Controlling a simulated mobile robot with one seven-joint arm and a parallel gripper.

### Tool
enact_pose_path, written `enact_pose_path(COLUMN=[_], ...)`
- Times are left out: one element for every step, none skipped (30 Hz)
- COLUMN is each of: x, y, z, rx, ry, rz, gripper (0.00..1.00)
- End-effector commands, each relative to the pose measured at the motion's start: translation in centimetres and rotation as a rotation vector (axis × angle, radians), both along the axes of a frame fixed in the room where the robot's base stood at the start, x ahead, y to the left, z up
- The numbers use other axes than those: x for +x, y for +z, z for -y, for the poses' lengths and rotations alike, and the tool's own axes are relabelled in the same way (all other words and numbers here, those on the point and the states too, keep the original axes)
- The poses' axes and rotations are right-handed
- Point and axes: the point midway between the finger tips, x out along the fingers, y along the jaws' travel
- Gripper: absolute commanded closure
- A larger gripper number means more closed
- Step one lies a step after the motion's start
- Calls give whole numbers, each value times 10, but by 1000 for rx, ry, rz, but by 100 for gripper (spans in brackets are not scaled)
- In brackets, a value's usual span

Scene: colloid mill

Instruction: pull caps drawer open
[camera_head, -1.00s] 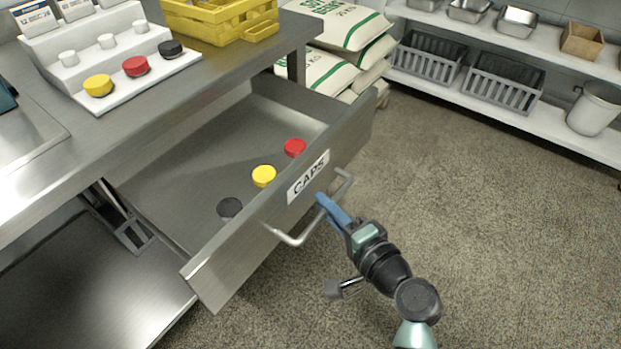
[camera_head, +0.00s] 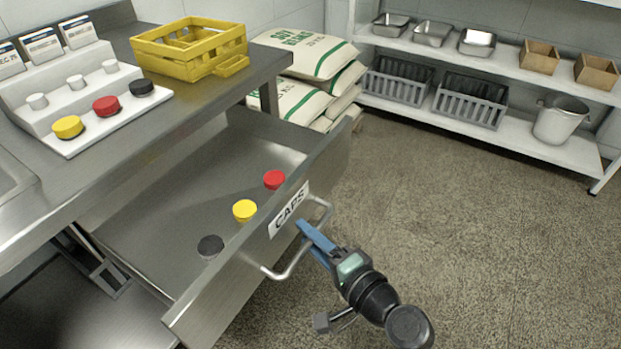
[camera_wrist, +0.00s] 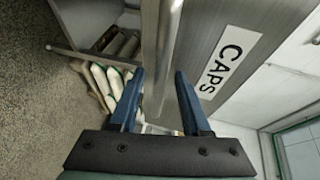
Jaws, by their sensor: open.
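The caps drawer (camera_head: 258,262) stands open under the steel counter, with a white CAPS label (camera_head: 289,209) on its front. Inside lie a red cap (camera_head: 274,179), a yellow cap (camera_head: 245,210) and a black cap (camera_head: 210,246). The bar handle (camera_head: 291,262) sticks out from the front. My gripper (camera_head: 305,232) is at the handle. In the wrist view its two blue fingers (camera_wrist: 158,100) are apart, with the handle bar (camera_wrist: 163,60) running between them. A gap shows on both sides of the bar.
On the counter are a white stepped stand (camera_head: 75,105) with caps and a yellow crate (camera_head: 190,52). White sacks (camera_head: 305,90) lie behind the drawer. A shelf (camera_head: 480,118) with bins stands at the back. The floor (camera_head: 460,220) to the right is clear.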

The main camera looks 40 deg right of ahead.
Motion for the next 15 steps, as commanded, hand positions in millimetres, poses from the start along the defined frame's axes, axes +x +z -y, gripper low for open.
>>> enact_pose_path(x=[-3,-6,-11,-15,-20,-28,-34,-41,-50,-57,-64,-73,-79,-86,-93], y=[1,1,2,3,4,6,7,8,10,12,13,15,16,17,18], z=[0,0,0,0,-1,-1,-1,-2,-2,-2,-3,-3,-4,-4,-4], rx=[0,0,1,1,2,1,1,1,0,0,1,1,0,0,1], ry=[-1,-2,-1,-1,-3,-3,-3,-3,-4,-4,-5,-3,-3,-4,-5], rz=[-1,-2,-3,-3,-3,-3,-4,-3,-4,-4,-4,-3,-4,-4,-3], gripper=[53,53,53,53,53,53,53,53,53,53,53,53,53,53,53])
